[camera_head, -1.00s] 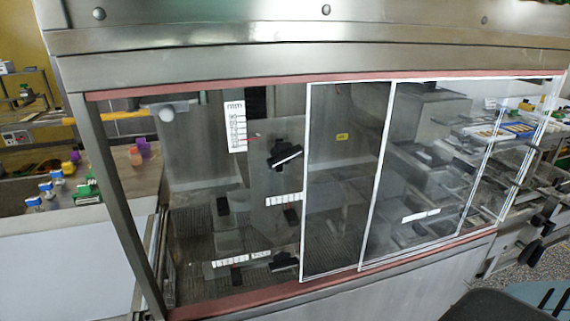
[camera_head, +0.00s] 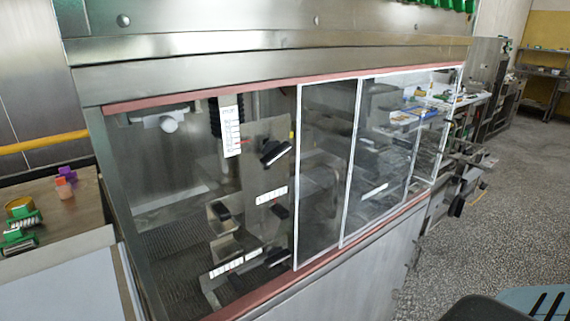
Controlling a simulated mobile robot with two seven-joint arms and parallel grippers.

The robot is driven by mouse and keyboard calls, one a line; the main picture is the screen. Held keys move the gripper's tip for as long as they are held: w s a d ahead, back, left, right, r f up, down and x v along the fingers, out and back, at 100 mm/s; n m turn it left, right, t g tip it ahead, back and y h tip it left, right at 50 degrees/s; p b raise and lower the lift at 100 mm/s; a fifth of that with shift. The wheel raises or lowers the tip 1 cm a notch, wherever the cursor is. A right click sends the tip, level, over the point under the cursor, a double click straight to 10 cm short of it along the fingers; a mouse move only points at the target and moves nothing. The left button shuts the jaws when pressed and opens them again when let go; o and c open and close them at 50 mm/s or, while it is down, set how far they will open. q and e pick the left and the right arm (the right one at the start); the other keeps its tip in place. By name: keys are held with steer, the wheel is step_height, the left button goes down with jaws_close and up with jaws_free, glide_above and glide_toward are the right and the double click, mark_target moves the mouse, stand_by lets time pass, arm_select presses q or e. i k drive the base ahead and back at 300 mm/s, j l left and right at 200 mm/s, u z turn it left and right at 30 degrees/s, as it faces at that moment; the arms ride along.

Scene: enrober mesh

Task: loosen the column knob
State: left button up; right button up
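A black knob (camera_head: 275,151) sits on an upright grey metal plate (camera_head: 262,215) inside the machine's windowed housing. A vertical white scale (camera_head: 232,132) with a small red pointer stands just left of the knob. I take this for the column knob; no label confirms it. A lower black knob (camera_head: 276,258) sits beside a slanted white scale (camera_head: 234,264). The left part of the window looks open, and the upper knob shows there, left of the white-framed sliding panes (camera_head: 325,180). Neither of my grippers is in view.
A red-brown strip (camera_head: 290,79) edges the opening at top and bottom. A wooden-topped table (camera_head: 60,232) at left holds green, yellow, orange and purple items. Black handles (camera_head: 457,207) stick out at the machine's right end. Speckled floor (camera_head: 510,200) is free at right.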

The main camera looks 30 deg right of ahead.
mark_target(273, 151)
steer(key=j+z, duration=0.35)
steer(key=j, duration=0.2)
steer(key=k+j+z, duration=0.1)
steer(key=j+z, duration=0.3)
steer(key=k+j+z, duration=0.15)
steer(key=j+z, duration=0.2)
steer(key=j, duration=0.25)
